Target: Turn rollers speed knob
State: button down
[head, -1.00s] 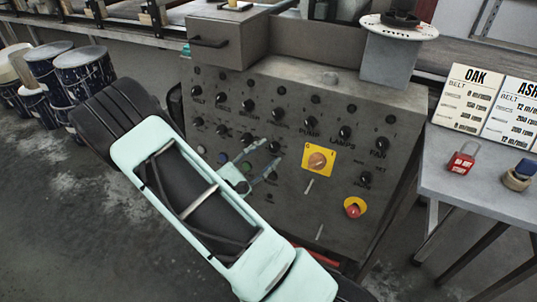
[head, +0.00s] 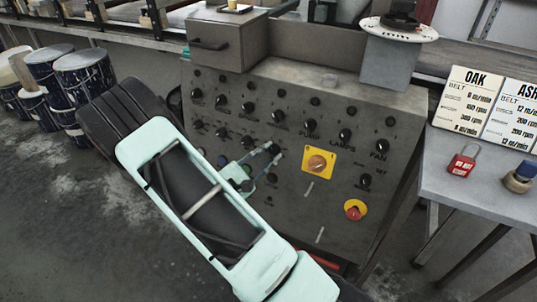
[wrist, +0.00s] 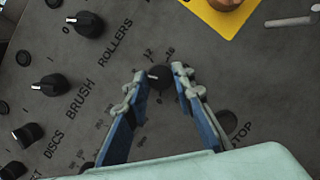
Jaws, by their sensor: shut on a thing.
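The rollers speed knob (wrist: 161,78) is a small dark knob beside the ROLLERS label in the wrist view. It has a short pale mark towards the picture's left. Its printed scale shows 12 and 16 near it; the other figures are hard to read. My gripper (wrist: 159,79) is shut on this knob, one fingertip on each side.
The BRUSH knob (wrist: 50,85) and ROLLERS selector (wrist: 88,24) sit nearby. A yellow-plated rotary switch (head: 317,162) is right of my fingers, with a red emergency button (head: 354,210) lower right. A table (head: 460,194) at right bears a red padlock (head: 462,162) and speed cards.

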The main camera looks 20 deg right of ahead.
jog(key=shift+n, duration=0.3)
jog(key=n+t+p, duration=0.1)
jog(key=n, duration=0.1)
jog(key=n+t+p, duration=0.1)
jog(key=n+p, duration=0.1)
jog(key=n, duration=0.1)
jog(key=shift+s+r, duration=0.1)
jog(key=n+t+p, duration=0.1)
jog(key=n+p, duration=0.1)
jog(key=n, duration=0.1)
jog(key=n+t+y+p, duration=0.1)
jog(key=n+p, duration=0.1)
jog(key=n, duration=0.2)
jog(key=shift+s+d+p, duration=0.1)
jog(key=shift+p, duration=0.3)
jog(key=n+y+p, duration=0.1)
jog(key=n+p, duration=0.1)
jog(key=n, duration=0.1)
jog(key=n+t+y+p, duration=0.1)
jog(key=n+p, duration=0.1)
jog(key=n, duration=0.1)
jog(key=shift+s+d+n+t+p, duration=0.1)
jog(key=shift+s+n+t+p, duration=0.05)
jog(key=shift+n+t+p, duration=0.2)
jog(key=shift+n+t+y+p, duration=0.35)
jog(key=shift+n+y+p, duration=0.55)
jog(key=shift+n+p, duration=1.15)
jog(key=shift+n+b, duration=0.3)
jog(key=shift+n, duration=0.3)
jog(key=shift+f, duration=0.2)
